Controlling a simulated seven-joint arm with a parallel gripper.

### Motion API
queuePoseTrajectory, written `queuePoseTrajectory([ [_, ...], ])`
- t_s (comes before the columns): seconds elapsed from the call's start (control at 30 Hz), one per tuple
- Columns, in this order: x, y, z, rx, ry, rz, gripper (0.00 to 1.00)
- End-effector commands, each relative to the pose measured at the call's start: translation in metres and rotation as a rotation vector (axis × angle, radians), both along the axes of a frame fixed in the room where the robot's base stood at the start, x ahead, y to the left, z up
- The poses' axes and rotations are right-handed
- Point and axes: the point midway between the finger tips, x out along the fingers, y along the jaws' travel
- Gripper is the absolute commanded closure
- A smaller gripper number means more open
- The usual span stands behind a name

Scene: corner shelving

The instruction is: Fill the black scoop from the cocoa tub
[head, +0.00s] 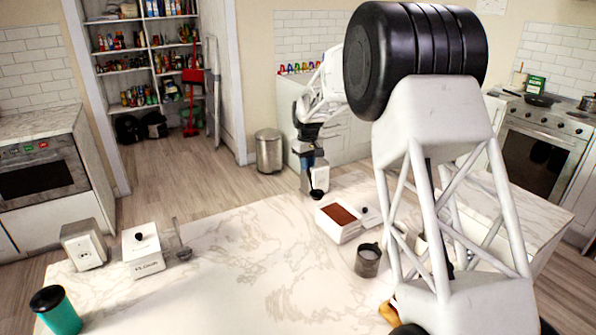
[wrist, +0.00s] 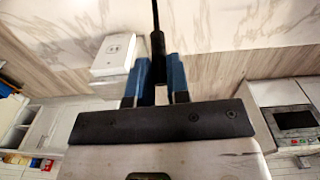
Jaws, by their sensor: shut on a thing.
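The cocoa tub (head: 333,227) is an open white box with brown powder inside, on the marble island near its far edge. A white lid with a black knob (head: 365,211) lies just right of it. My gripper (head: 311,163) is beyond the far edge side, up and left of the tub. It is shut on the handle of the black scoop (head: 316,194), which hangs down with its bowl just left of the tub. In the wrist view the dark handle (wrist: 157,45) stands between the blue fingers of my gripper (wrist: 160,75). The scoop's contents cannot be made out.
A white flour box (head: 143,258), a glass item (head: 178,240), a socket-like box (head: 85,248) and a teal cup (head: 57,312) stand at left. A grey mug (head: 368,260) stands close in front of the tub. The middle of the marble counter (head: 240,265) is clear.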

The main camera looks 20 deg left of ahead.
Motion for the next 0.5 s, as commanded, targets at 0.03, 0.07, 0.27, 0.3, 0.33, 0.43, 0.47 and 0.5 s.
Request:
queuePoseTrajectory([
  [0.03,-0.002,-0.012,0.008,0.0,-0.001,0.002,1.0],
  [0.07,-0.003,-0.017,0.011,0.0,-0.001,0.004,1.0],
  [0.27,-0.01,-0.055,0.024,0.0,0.006,0.014,1.0],
  [0.3,-0.011,-0.06,0.027,0.0,0.008,0.017,1.0],
  [0.33,-0.012,-0.064,0.028,0.001,0.009,0.017,1.0],
  [0.43,-0.014,-0.071,0.029,0.001,0.011,0.019,1.0],
  [0.47,-0.014,-0.072,0.03,0.001,0.012,0.019,1.0],
  [0.5,-0.015,-0.073,0.03,0.001,0.013,0.02,1.0],
])
